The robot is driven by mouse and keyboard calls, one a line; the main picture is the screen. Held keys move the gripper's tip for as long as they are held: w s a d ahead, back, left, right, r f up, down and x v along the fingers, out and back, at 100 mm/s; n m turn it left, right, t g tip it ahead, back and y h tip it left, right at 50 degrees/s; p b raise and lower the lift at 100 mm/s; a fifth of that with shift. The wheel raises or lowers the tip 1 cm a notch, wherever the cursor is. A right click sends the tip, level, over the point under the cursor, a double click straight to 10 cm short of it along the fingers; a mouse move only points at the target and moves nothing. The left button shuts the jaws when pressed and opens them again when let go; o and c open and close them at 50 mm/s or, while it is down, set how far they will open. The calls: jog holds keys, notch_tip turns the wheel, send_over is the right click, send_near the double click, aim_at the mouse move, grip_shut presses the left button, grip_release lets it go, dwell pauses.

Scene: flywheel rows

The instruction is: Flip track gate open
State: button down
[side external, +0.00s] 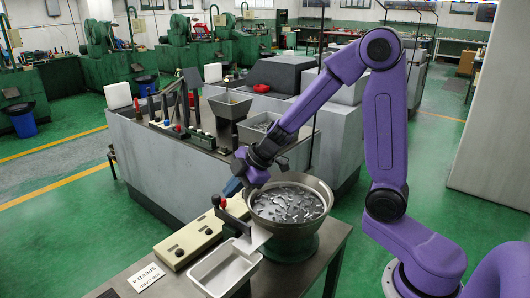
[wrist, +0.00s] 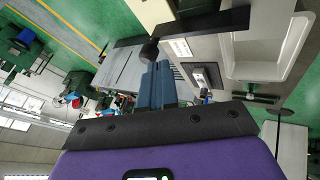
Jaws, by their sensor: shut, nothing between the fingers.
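A pale chute plate (side external: 257,237) runs from the bowl beside the lever's lower end. My gripper (side external: 232,187) has blue fingers, shut and empty, just above and right of the red knob; I cannot tell whether they touch. In the wrist view the blue fingers (wrist: 158,75) lie together, with a dark rounded knob (wrist: 150,50) close to their tips. The lever's hinge is not clear.
A beige control box (side external: 188,242) with buttons sits left of a metal tray (side external: 225,270), which also shows in the wrist view (wrist: 285,72). The bowl holds many metal parts. A grey bench (side external: 160,165) with upright tools stands behind. Paper cards (side external: 147,278) lie at the table's front left.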

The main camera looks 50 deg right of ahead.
jog(key=v, duration=1.4)
jog(key=shift+s, duration=0.15)
jog(key=w+a+r+m+t+y, duration=0.2)
jog(key=w+a+r+t, duration=0.25)
jog(key=a, duration=0.25)
jog(key=s+d+f+g+h, duration=0.1)
jog(key=s+f+g, duration=0.2)
jog(key=s, duration=0.6)
jog(key=s+d+f+g+h, duration=0.1)
jog(key=s+f+g, duration=0.3)
jog(key=s, duration=0.5)
jog(key=s+d+f+g+h, duration=0.1)
jog(key=s+f+g+h, duration=0.2)
jog(key=s+f, duration=0.3)
jog(key=s, duration=0.3)
jog(key=shift+s+f, duration=0.4)
jog(key=shift+g, duration=0.25)
